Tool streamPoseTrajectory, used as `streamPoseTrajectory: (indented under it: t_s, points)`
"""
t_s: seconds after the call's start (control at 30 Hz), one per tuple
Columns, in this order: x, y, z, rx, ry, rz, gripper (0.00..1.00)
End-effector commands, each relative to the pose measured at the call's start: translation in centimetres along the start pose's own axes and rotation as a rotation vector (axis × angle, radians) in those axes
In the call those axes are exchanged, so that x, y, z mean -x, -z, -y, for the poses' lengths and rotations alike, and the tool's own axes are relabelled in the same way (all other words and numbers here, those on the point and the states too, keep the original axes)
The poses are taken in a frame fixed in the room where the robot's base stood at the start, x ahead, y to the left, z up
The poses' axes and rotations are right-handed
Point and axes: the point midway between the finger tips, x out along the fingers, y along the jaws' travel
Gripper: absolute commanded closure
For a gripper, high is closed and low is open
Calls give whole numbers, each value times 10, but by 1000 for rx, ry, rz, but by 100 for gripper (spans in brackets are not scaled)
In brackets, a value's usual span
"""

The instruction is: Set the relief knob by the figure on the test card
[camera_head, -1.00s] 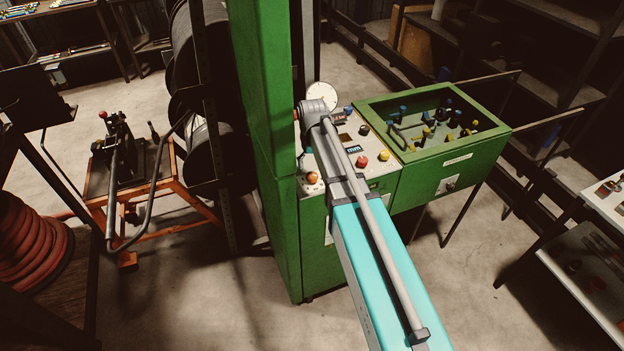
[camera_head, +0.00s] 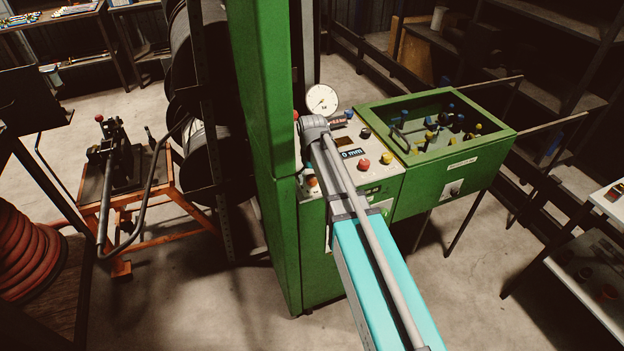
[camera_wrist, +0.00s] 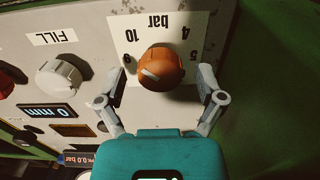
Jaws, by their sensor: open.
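In the wrist view an orange relief knob (camera_wrist: 163,70) sits on a white scale plate (camera_wrist: 121,25) whose figures read upside down, with "bar", 10, 4 and 5 legible. A pale mark shows on the knob's left part. My gripper (camera_wrist: 160,82) is open, its fingers apart on the left and right of the knob, and nothing is held. Contact with the knob cannot be told. In the head view the orange knob (camera_head: 312,181) shows beside my arm, which covers part of the panel. I cannot make out a test card with a legible figure.
A white knob (camera_wrist: 60,77) under a FILL label and a "0 mm" display (camera_wrist: 47,111) are left of the orange knob. A dial gauge (camera_head: 322,99) stands behind the panel. A green column (camera_head: 262,120) rises close on the left, and a green bin (camera_head: 450,185) adjoins the right.

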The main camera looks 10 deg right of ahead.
Motion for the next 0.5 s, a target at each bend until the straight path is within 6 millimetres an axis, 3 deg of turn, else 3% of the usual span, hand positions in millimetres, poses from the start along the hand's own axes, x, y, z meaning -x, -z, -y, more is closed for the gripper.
streamPoseTrajectory:
  t_s: [0.27, 0.5]
  points:
    - [0, 0, 0, 0, 0, 0, 14]
    - [0, 0, 0, 0, 0, 0, 59]
